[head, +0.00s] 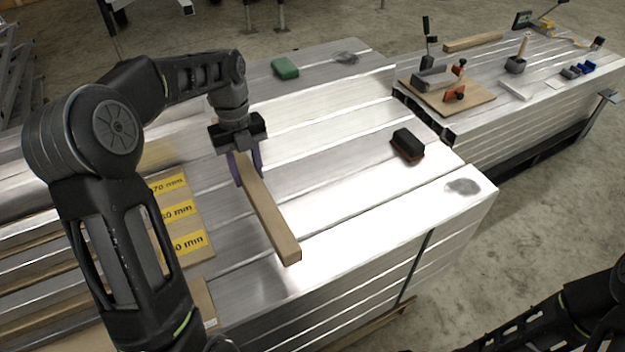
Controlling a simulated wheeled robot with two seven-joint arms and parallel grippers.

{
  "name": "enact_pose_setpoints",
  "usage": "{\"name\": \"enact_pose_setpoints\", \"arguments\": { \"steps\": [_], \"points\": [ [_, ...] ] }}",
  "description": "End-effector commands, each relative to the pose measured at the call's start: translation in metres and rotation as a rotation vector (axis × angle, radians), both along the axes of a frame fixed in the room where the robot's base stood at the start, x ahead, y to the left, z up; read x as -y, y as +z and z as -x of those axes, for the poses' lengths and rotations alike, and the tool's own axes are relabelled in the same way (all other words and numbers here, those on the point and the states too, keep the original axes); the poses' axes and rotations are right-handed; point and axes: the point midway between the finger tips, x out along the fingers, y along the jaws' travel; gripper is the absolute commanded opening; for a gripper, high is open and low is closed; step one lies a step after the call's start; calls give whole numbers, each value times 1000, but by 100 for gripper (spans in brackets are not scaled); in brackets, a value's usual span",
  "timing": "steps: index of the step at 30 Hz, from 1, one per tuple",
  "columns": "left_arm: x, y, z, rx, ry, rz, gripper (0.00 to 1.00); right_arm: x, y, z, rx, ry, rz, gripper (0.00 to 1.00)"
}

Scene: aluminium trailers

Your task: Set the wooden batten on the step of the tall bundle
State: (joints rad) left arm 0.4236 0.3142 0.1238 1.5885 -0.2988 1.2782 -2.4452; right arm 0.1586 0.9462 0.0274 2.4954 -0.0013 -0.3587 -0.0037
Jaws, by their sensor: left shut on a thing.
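My left gripper (246,170) points down over the aluminium bundle and is shut on the far part of a wooden batten (273,222). The batten runs from the gripper toward the near edge of the bundle, its square near end facing me. The bundle (345,225) is made of long silvery profiles; its far part (335,88) stands higher, with a step face between. The batten is over the lower, nearer part; I cannot tell whether it touches the surface. Part of my right arm shows at the bottom right, but its gripper is not in view.
A dark brush-like block (407,145) lies right of the batten, and a green block (285,68) lies on the higher part. Yellow labels (178,210) lie on a board at left. A second bundle (520,125) at right carries tools, clamps and another batten (473,42).

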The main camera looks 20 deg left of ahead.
Motion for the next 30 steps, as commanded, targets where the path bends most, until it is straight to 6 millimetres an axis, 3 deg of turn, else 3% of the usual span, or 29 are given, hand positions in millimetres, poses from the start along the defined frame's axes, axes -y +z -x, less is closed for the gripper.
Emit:
{"name": "enact_pose_setpoints", "arguments": {
  "steps": [4,12,23,30],
  "points": [
    [0,-9,0,-1,0,0,0,0,-2,0,0,0,0,36],
    [0,-47,0,-1,1,-1,0,0,-7,0,0,0,0,36],
    [0,-52,0,1,0,-1,0,0,-7,0,0,0,0,36],
    [0,-86,0,-3,0,2,0,0,-13,0,0,0,0,36]
  ]
}}
